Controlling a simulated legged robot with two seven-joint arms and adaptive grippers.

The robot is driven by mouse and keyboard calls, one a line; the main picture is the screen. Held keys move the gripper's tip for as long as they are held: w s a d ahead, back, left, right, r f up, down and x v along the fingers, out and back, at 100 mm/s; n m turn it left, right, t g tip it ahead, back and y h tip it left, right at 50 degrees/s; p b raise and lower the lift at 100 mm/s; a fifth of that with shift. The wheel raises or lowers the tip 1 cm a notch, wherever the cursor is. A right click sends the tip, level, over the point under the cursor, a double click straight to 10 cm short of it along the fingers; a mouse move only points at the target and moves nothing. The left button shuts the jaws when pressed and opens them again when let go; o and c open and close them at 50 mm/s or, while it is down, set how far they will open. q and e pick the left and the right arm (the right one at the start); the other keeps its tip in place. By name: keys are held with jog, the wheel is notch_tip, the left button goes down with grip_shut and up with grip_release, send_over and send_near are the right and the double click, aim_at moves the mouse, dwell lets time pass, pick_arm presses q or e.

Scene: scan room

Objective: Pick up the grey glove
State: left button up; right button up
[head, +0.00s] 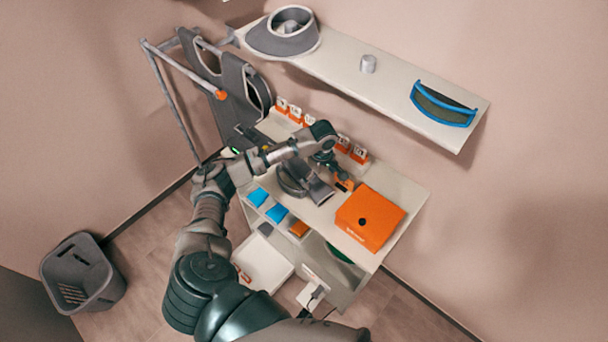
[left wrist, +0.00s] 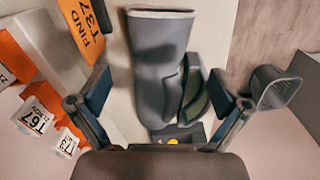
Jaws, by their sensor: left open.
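The grey glove (left wrist: 158,62) lies on the white counter, its cuff at the top of the left wrist view and its thumb on the right side. In the head view the glove (head: 320,191) is partly hidden by my left gripper (head: 330,165). The left gripper is open and above the glove. In the left wrist view its fingers (left wrist: 160,90) stand on either side of the glove, and no grip on it shows. My right gripper is not in view.
An orange box (head: 369,218) stands to the right on the counter. Numbered orange-and-white holders (left wrist: 36,117) line the wall. A shelf (head: 395,84) hangs above.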

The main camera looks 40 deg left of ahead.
pick_arm(q)
jog(key=f, duration=0.3)
jog(key=shift+w+f, duration=0.1)
jog(key=shift+w, duration=0.1)
jog(key=shift+a+f, duration=0.15)
jog(key=shift+f, duration=0.2)
notch_tip(320, 180, down, 4)
jog(key=shift+s+r+p, duration=0.1)
jog(key=shift+r+p, duration=0.05)
jog(key=shift+p, duration=0.3)
jog(key=shift+f, duration=0.35)
jog(key=shift+r, duration=0.1)
jog(key=c, duration=1.3)
jog(key=shift+c, duration=0.2)
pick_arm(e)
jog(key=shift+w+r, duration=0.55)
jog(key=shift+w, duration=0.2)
pick_arm(q)
jog(key=shift+r, duration=0.1)
notch_tip(320, 180, up, 20)
jog(key=b, duration=0.1)
notch_tip(320, 180, up, 8)
jog(key=p, duration=0.2)
send_over(319, 188)
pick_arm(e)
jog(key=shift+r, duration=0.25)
